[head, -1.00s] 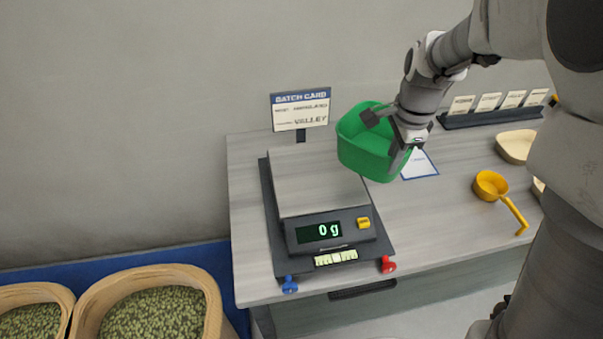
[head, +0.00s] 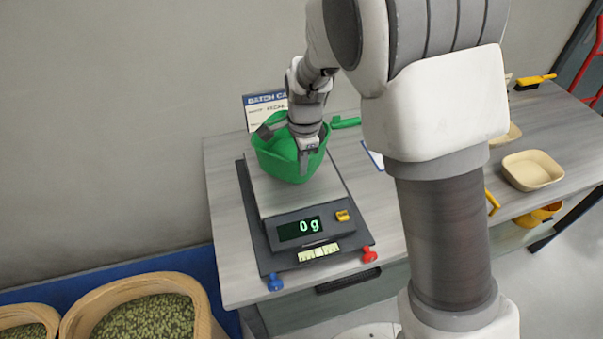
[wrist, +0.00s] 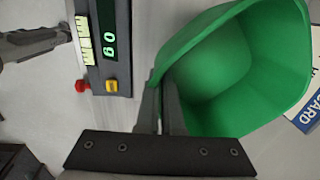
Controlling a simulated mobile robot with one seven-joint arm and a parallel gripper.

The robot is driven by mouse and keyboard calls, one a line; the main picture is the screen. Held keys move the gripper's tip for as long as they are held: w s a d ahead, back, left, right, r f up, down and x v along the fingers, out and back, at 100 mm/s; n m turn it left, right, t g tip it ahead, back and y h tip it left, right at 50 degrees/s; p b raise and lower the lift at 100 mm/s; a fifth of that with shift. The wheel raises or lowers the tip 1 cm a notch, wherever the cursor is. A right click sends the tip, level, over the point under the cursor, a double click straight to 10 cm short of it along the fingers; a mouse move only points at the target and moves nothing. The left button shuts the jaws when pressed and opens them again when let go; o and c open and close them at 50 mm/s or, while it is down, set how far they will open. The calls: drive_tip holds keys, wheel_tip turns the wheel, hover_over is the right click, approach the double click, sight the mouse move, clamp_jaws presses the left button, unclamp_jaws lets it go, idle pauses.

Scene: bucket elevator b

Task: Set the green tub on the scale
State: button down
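The green tub (head: 277,158) is over the plate of the scale (head: 327,196) in the head view. My gripper (head: 308,150) is shut on the tub's near right wall. In the wrist view the tub (wrist: 270,80) is open and empty inside, and my gripper (wrist: 161,110) has its two fingers on its rim. The scale's display (head: 299,228) reads 0 g. The tub looks close above the plate; I cannot see a clear gap under it.
A batch card (head: 265,104) stands behind the scale. A green-handled tool (head: 345,122) lies behind right of the tub. A blue knob (head: 275,282) and a red knob (head: 369,255) sit at the scale's front. Sacks of green pellets (head: 150,318) stand at left.

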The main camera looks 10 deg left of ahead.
sight(301, 182)
drive_tip(key=shift+f, duration=2)
drive_tip(key=shift+f, duration=0.15)
drive_tip(key=c, duration=1.1)
unclamp_jaws()
drive_tip(key=shift+o, duration=0.2)
drive_tip(key=s+d+r+n, duration=0.1)
drive_tip(key=s+d+r, duration=0.15)
drive_tip(key=r, duration=0.65)
drive_tip(key=s+d+r+n, duration=0.1)
drive_tip(key=d+r, duration=0.3)
drive_tip(key=r, duration=0.5)
drive_tip(key=s+d+r+n+t, duration=0.2)
drive_tip(key=s+d+n, duration=0.3)
drive_tip(key=s+d, duration=0.3)
drive_tip(key=s+d+r+n+t, duration=0.2)
drive_tip(key=s+d+r+n, duration=0.3)
drive_tip(key=s+d, duration=0.2)
drive_tip(key=shift+s+d+n+t+h, duration=0.3)
drive_tip(key=shift+s+d+n, duration=0.1)
drive_tip(key=shift+s, duration=0.85)
